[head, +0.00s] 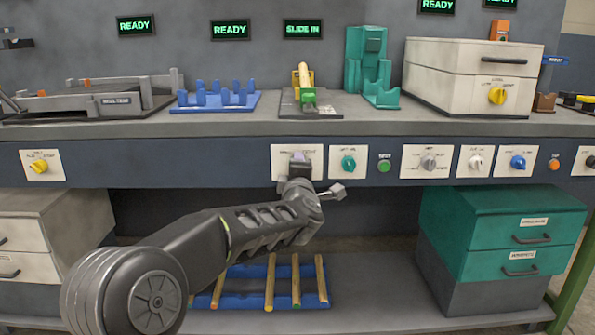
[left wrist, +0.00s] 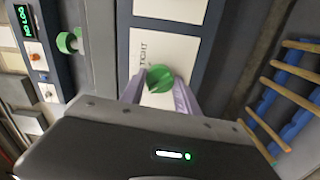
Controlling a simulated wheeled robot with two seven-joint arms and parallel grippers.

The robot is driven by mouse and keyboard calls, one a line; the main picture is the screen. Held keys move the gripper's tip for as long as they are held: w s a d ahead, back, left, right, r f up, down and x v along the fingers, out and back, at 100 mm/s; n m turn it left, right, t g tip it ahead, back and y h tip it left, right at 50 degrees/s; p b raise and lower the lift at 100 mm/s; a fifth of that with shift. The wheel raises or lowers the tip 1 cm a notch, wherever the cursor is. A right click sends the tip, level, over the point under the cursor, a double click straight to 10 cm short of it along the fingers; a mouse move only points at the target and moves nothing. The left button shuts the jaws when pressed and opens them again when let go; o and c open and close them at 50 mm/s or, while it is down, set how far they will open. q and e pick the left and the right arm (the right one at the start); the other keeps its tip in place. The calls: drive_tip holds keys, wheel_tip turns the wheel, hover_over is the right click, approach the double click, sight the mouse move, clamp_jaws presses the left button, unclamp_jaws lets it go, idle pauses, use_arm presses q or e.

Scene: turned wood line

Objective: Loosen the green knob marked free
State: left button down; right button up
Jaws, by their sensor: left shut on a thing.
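The green knob (left wrist: 160,77) shows in the left wrist view on a white plate (left wrist: 165,50) whose visible lettering looks like "TIGHT"; I cannot read the word "free". My left gripper (left wrist: 158,88) has its two pale lavender fingers on either side of the knob and is shut on it. In the head view my left gripper (head: 298,165) reaches up to the white plate (head: 280,156) on the bench's front panel and hides the knob there. My right gripper is not in view.
A teal knob (head: 348,163) and a green button (head: 384,166) sit just right of my gripper. A grey knob (head: 429,162) is further right and a yellow knob (head: 39,166) far left. A blue rack with wooden rods (head: 270,283) lies on the shelf below.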

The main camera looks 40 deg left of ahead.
use_arm(q)
drive_tip(key=c, duration=0.9)
unclamp_jaws()
drive_tip(key=p+v, duration=0.1)
drive_tip(key=v, duration=0.7)
drive_tip(key=shift+p, duration=0.4)
drive_tip(key=shift+w, duration=0.1)
